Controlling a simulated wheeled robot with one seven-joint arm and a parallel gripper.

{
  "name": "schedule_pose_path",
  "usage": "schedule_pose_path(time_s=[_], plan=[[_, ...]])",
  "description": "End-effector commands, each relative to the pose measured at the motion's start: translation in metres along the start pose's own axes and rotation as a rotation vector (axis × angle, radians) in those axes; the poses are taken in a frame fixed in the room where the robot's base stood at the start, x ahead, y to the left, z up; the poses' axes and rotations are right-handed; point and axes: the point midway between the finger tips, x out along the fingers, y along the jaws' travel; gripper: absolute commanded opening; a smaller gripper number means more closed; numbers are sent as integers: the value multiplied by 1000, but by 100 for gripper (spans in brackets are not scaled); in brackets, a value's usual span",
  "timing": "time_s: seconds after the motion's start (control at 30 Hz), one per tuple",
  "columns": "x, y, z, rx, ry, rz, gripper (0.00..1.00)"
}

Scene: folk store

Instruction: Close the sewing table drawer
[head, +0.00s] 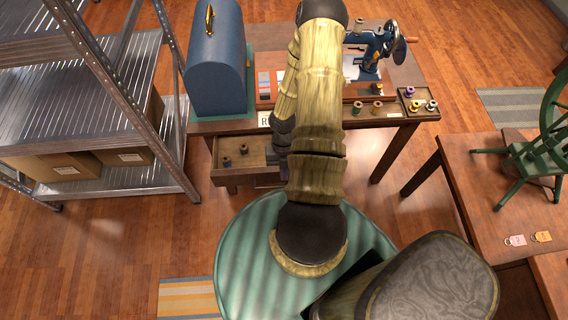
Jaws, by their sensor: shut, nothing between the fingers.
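The sewing table (395,148) stands at the back middle, with a blue sewing machine (372,50) on its top. Its drawer (232,176) is pulled out below the tabletop at the table's left side. Several small thread spools lie in the drawer. My gripper (275,153) is a dark shape at the right part of the drawer, partly hidden by my own arm. It is shut and empty. I cannot tell whether it touches the drawer. My arm hides the drawer's right end.
A metal shelf rack (95,110) with cardboard boxes (60,165) stands close on the left. A blue case (216,65) sits on the sewing table.

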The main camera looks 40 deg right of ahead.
Motion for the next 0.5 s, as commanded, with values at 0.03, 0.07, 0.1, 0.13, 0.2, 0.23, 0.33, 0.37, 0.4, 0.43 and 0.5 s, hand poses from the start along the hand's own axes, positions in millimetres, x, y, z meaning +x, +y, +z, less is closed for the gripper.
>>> schedule_pose_path(time_s=[0.03, 0.07, 0.1, 0.13, 0.2, 0.23, 0.33, 0.37, 0.4, 0.43, 0.5], plan=[[8, 0, 0, -2, 2, -2, 0], [12, 0, 0, -3, 2, -2, 0], [17, 0, 0, -4, 1, -2, 0], [20, 0, 0, -3, 2, -3, 0], [29, 0, 0, -2, 2, -2, 0], [32, 0, 0, -2, 2, -2, 0], [43, 0, -1, -2, 2, -2, 0], [38, 0, 3, 1, -3, 1, 0], [36, 0, 8, 3, -4, 1, 0], [35, 0, 10, 1, -4, 2, 0], [33, 0, 16, 4, -3, 3, 0]])
